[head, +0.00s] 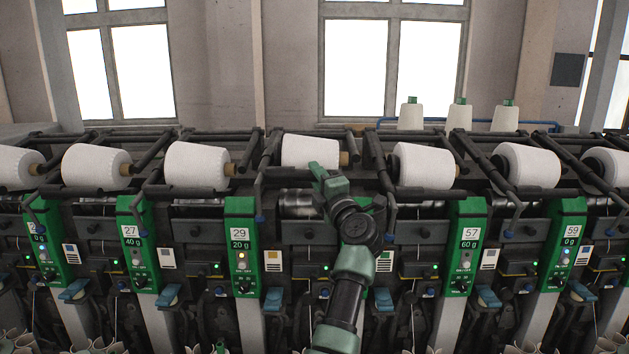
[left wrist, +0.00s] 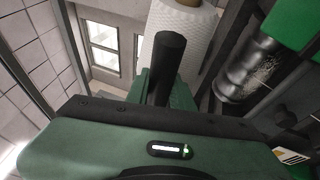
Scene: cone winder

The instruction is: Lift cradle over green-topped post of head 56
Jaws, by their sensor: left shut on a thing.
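My left gripper (head: 322,175) is in front of a white yarn package (head: 310,151) in the middle of the row. In the left wrist view a dark round bar (left wrist: 169,62), which looks like the cradle's handle, stands up at its green jaws. The gripper is shut on it. The package (left wrist: 190,25) shows just behind the bar, with a shiny dark drum (left wrist: 245,78) to its right. My arm covers most of the green-topped post (head: 380,225) behind it, and its number is hidden. My right gripper is out of view.
Green posts 29 (head: 241,240) and 57 (head: 466,240) flank my arm. Other packages (head: 196,165) sit in dark cradle arms along the row. Several white cones (head: 410,115) stand on top behind. Dark bars close around my gripper leave little room.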

